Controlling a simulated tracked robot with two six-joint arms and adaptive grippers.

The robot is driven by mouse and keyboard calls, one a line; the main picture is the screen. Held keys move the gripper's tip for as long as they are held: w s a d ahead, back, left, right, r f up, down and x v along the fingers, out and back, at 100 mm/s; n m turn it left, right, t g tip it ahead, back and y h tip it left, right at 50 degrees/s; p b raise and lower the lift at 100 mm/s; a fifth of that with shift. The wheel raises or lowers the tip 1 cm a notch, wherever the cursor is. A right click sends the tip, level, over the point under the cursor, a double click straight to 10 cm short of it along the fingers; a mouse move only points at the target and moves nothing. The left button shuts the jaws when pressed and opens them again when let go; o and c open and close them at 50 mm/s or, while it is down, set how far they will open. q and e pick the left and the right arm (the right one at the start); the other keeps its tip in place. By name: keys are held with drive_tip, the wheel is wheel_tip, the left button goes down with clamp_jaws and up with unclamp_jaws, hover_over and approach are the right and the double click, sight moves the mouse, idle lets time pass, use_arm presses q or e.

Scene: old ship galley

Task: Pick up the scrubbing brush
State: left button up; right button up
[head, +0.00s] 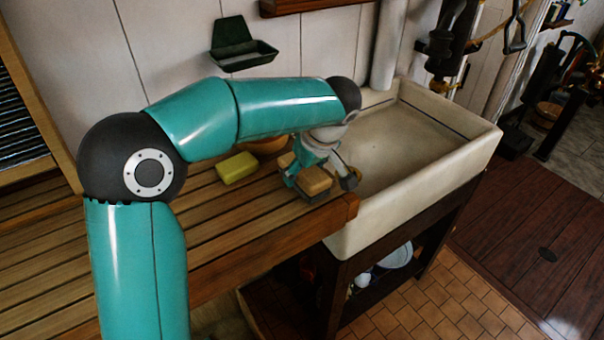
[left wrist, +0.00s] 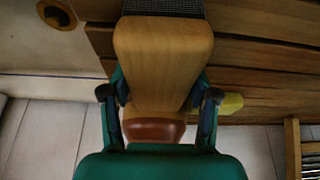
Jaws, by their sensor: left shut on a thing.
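The scrubbing brush (head: 313,180) has a tan wooden block with grey bristles under it. It is at the right end of the slatted wooden counter (head: 225,218), beside the sink. My left gripper (head: 323,179) is shut on it, with fingers at both sides of the block. In the left wrist view the brush's wooden block (left wrist: 163,62) is between the fingers of my left gripper (left wrist: 160,98), with a strip of dark bristles at the top. I cannot tell whether the bristles touch the counter. My right gripper is not in view.
A yellow-green sponge or soap block (head: 237,168) lies left of the brush. A brown bowl (head: 268,146) is partly hidden behind my arm. The pale sink (head: 425,140) to the right looks empty. A dark green soap holder (head: 243,48) is on the wall.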

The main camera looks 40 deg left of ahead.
use_arm(q)
drive_tip(key=c, duration=0.3)
drive_tip(key=shift+c, duration=0.2)
drive_tip(key=shift+r+p, duration=0.35)
drive_tip(key=shift+p, duration=0.1)
wheel_tip(320, 180, up, 9)
drive_tip(key=shift+w+f, duration=0.1)
wheel_tip(320, 180, up, 11)
drive_tip(key=p, duration=0.2)
drive_tip(key=shift+p, duration=0.4)
drive_tip(key=o, duration=0.6)
drive_tip(key=c, duration=0.7)
